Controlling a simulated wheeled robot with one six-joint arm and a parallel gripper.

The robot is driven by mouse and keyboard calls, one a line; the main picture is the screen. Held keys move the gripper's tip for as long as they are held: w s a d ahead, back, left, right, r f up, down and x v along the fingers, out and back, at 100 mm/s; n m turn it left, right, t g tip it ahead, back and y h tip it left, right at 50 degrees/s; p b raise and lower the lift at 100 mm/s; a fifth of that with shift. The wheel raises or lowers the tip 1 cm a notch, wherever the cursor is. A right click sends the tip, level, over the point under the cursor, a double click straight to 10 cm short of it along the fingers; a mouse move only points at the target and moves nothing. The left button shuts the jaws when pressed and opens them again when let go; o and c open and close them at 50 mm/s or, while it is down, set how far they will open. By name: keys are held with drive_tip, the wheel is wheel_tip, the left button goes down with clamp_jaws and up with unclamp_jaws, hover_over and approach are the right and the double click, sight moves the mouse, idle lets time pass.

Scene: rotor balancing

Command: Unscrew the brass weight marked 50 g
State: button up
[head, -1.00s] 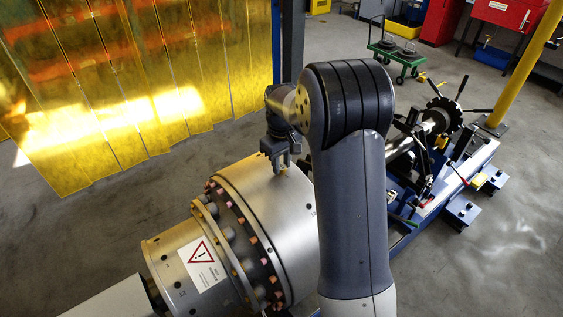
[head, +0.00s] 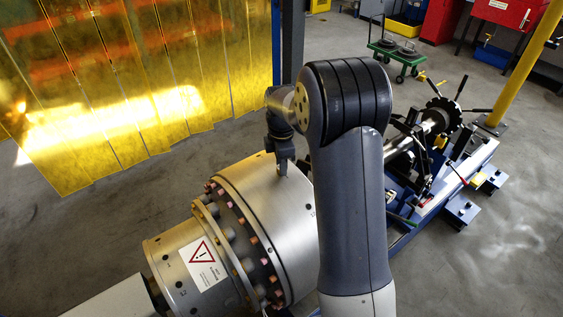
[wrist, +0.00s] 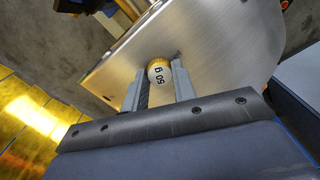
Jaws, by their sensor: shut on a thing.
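In the head view my gripper (head: 282,168) points down at the top of the drum (head: 262,205). The weight is hidden by the fingers there. I cannot tell how far it is threaded in.
A flange with several bolts (head: 235,240) and a warning label (head: 201,262) are on the near part of the machine. A yellow strip curtain (head: 130,90) hangs at the left. A blue stand with a toothed disc (head: 443,115) is at the right. A green cart (head: 400,55) stands behind.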

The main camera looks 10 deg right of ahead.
drive_tip(key=n, duration=0.5)
idle(0.3)
drive_tip(key=shift+n, duration=1.2)
drive_tip(key=n, duration=0.4)
drive_tip(key=shift+r+p, duration=0.1)
drive_tip(key=shift+p, duration=0.2)
drive_tip(key=n, duration=0.4)
drive_tip(key=o, duration=1)
drive_tip(key=shift+c, duration=0.4)
